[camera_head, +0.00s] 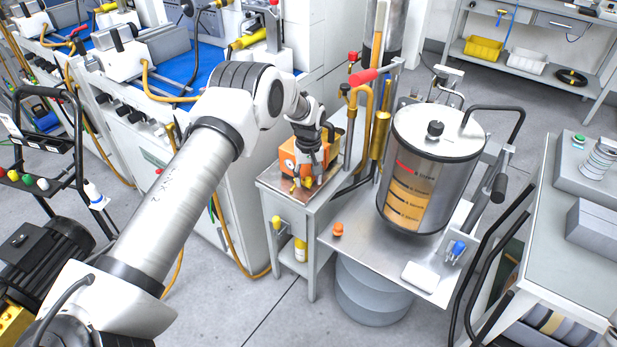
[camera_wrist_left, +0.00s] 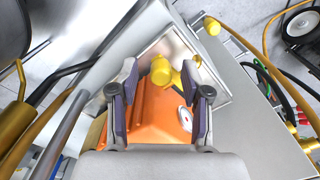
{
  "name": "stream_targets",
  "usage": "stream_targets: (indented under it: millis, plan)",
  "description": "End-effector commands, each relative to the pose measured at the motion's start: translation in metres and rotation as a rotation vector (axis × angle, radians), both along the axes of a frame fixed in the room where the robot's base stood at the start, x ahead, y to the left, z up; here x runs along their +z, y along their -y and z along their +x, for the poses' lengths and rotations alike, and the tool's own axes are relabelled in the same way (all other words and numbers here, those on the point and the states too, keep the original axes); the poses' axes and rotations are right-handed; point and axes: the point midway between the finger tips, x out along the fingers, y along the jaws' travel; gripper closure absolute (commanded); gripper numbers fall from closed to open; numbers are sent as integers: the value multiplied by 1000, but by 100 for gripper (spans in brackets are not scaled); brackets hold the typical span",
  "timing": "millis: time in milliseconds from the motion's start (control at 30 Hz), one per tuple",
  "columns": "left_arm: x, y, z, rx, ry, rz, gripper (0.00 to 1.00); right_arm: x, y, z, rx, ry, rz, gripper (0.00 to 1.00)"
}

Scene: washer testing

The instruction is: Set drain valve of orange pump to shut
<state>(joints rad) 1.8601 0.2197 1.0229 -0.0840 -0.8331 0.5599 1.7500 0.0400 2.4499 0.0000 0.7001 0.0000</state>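The orange pump (camera_head: 289,158) sits on a small metal stand beside the tall white cabinet in the head view. In the left wrist view its orange body (camera_wrist_left: 158,112) lies below the gripper, with a white round gauge (camera_wrist_left: 185,118) on it. A yellow valve part (camera_wrist_left: 160,70) and a yellow lever-like piece (camera_wrist_left: 187,77) show at the pump's end, near my fingertips. My left gripper (camera_head: 305,177) points down over the pump, hiding part of it. In the wrist view the left gripper (camera_wrist_left: 160,73) has its fingers apart, one on each side of the yellow part; contact cannot be told. My right gripper is not in view.
A clear tank (camera_head: 432,165) with a steel lid stands right of the pump. Close by are brass pipes and a red-handled lever (camera_head: 363,77). The white cabinet (camera_head: 228,160) is to the left. An orange knob (camera_head: 337,229) sits on the metal cart.

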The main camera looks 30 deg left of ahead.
Motion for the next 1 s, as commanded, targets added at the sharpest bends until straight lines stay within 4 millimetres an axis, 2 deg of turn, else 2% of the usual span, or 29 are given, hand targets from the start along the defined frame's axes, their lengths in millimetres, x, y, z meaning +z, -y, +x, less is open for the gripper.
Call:
stream_targets:
  millis: [133,233,533,700,1000]
  plan:
    - [2,0,0,0,1,0,52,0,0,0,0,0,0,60]
    - [13,0,1,0,1,0,52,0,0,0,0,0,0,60]
    - [86,0,2,0,4,0,52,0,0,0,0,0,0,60]
    - [113,0,1,0,0,0,52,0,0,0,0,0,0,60]
    - [120,0,1,0,-1,-1,52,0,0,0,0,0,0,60]
